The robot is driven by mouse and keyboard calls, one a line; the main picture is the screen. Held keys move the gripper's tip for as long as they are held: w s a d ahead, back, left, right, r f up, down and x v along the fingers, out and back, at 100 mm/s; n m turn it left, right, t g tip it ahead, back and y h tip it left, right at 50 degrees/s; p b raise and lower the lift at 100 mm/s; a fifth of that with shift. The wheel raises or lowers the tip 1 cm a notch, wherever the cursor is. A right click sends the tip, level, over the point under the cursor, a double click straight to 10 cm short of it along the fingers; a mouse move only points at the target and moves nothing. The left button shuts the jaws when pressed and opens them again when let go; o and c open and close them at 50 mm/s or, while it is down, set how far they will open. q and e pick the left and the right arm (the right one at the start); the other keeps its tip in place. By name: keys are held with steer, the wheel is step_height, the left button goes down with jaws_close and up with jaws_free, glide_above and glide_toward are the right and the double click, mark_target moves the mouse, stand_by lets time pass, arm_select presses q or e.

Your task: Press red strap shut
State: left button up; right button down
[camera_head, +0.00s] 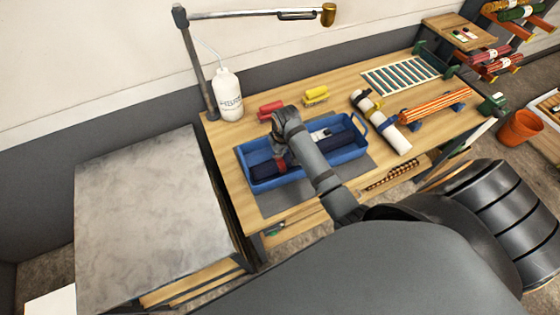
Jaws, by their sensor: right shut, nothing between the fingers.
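A blue tray (262,182) sits on a grey mat on the wooden bench. A dark rolled bundle (304,152) lies in it, with a small red strap (281,164) around or on it. My right gripper (279,153) is shut and empty, pointing down over the tray right at the red strap. I cannot tell whether the fingertips touch the strap. My gripper and forearm hide part of the bundle and tray. Whether the strap is fastened is too small to tell. My left gripper is not in view.
A white bottle (229,95), a red brush (270,109) and a yellow brush (316,95) stand behind the tray. A pale roll with straps (380,121) and an orange striped roll (434,106) lie to the right. A bare grey table (150,215) is at left.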

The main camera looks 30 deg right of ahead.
steer(key=p+v, duration=0.2)
steer(key=v, duration=0.1)
steer(key=shift+w, duration=0.3)
steer(key=shift+d+r, duration=0.1)
steer(key=shift+r, duration=0.15)
steer(key=shift+w+v, duration=0.25)
steer(key=shift+v, duration=0.85)
steer(key=shift+w+v, duration=0.2)
steer(key=shift+v, duration=0.95)
